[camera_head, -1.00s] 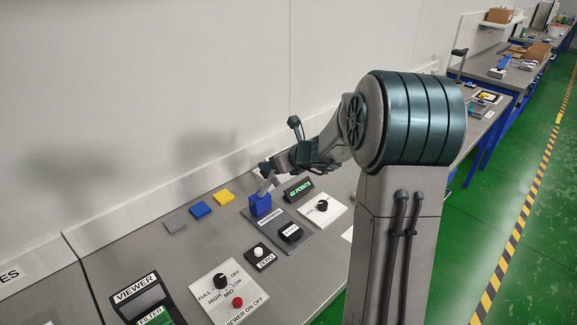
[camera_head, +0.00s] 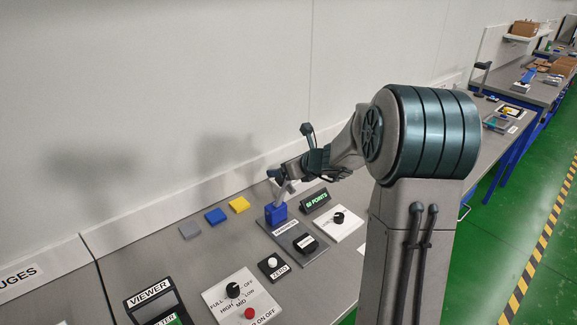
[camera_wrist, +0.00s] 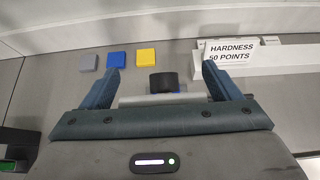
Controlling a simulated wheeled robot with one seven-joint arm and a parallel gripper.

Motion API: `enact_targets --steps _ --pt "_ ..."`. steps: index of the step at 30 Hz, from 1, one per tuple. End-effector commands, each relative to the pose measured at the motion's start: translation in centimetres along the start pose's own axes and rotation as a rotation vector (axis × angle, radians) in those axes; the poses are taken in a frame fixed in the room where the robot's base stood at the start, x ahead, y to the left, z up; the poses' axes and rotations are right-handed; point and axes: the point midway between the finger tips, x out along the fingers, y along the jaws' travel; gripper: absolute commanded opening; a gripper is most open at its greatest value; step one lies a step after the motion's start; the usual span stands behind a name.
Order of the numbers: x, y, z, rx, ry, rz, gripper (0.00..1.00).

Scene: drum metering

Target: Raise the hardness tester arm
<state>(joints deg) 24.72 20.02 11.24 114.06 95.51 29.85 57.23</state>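The hardness tester is a blue block (camera_head: 276,213) on a grey plate marked HARDNESS, in the head view. A black cylindrical end (camera_wrist: 162,82) and a pale bar (camera_wrist: 160,99) lie between the fingers, with gaps visible on both sides. The blue block is mostly hidden beneath the bar there.
Grey, blue (camera_head: 215,216) and yellow (camera_head: 239,205) blocks lie left of the tester. A green-lettered POINTS display (camera_head: 315,201), a black knob panel (camera_head: 338,220) and the ZERO button (camera_head: 272,263) are nearby. A HARDNESS 50 POINTS sign (camera_wrist: 231,54) stands behind. The wall runs close behind the bench.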

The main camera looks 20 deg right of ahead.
Motion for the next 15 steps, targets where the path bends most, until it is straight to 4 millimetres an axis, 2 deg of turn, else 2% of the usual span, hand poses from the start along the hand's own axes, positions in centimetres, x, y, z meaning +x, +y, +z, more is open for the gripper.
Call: enact_targets --steps 8,11,15 --pt "-0.8 -0.2 0.1 0.000 -0.002 -0.005 0.84" --pt "-2.0 -0.2 0.1 -0.002 -0.003 -0.006 0.84" --pt "-4.6 -0.1 0.2 -0.003 -0.004 -0.006 0.84"
